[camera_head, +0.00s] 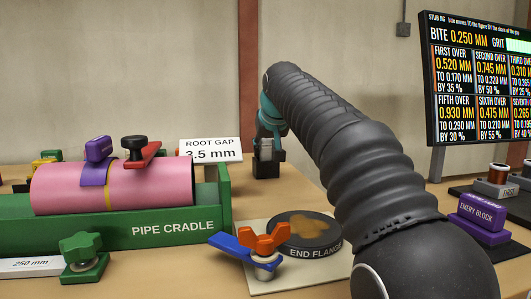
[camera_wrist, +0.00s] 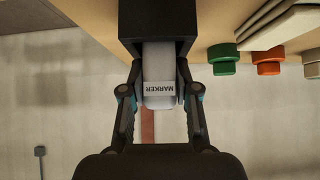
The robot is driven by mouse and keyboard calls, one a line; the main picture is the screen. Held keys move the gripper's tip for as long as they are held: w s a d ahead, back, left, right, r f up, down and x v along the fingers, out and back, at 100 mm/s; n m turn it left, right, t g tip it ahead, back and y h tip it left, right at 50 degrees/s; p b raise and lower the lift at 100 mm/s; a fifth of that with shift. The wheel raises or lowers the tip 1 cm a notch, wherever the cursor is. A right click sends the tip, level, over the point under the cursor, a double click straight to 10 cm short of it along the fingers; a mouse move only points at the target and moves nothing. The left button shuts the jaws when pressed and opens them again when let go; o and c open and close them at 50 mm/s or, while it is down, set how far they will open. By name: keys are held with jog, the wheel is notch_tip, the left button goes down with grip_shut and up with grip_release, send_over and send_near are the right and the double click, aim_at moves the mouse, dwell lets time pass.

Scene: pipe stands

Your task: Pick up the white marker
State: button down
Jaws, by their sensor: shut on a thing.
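The white marker (camera_wrist: 158,72) carries a label reading "MARKER" and shows in the wrist view, which looks upside down. Its one end meets a square black block (camera_wrist: 156,22), and I cannot see how deep it sits there. My gripper (camera_wrist: 160,98) has a finger on each side of the marker and is shut on it. In the head view, my gripper (camera_head: 266,138) is beyond the pipe cradle, just above the black block (camera_head: 266,166) on the table. The marker itself cannot be made out there.
The green pipe cradle (camera_head: 150,235) with a pink pipe (camera_head: 60,188) stands at left. A "ROOT GAP" sign (camera_head: 211,150) is left of my gripper. The end flange (camera_head: 305,235) lies in front. A purple emery block (camera_head: 480,220) and screen (camera_head: 475,85) are at right.

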jog(key=shift+r, duration=0.5)
notch_tip(320, 180, up, 4)
jog(key=shift+f+p, duration=0.1)
jog(key=shift+p, duration=1.05)
jog(key=s+d+r, duration=0.6)
jog(key=d, duration=0.3)
jog(key=shift+s+d+p, duration=0.3)
jog(key=shift+d+p, duration=0.05)
jog(key=shift+r, duration=0.1)
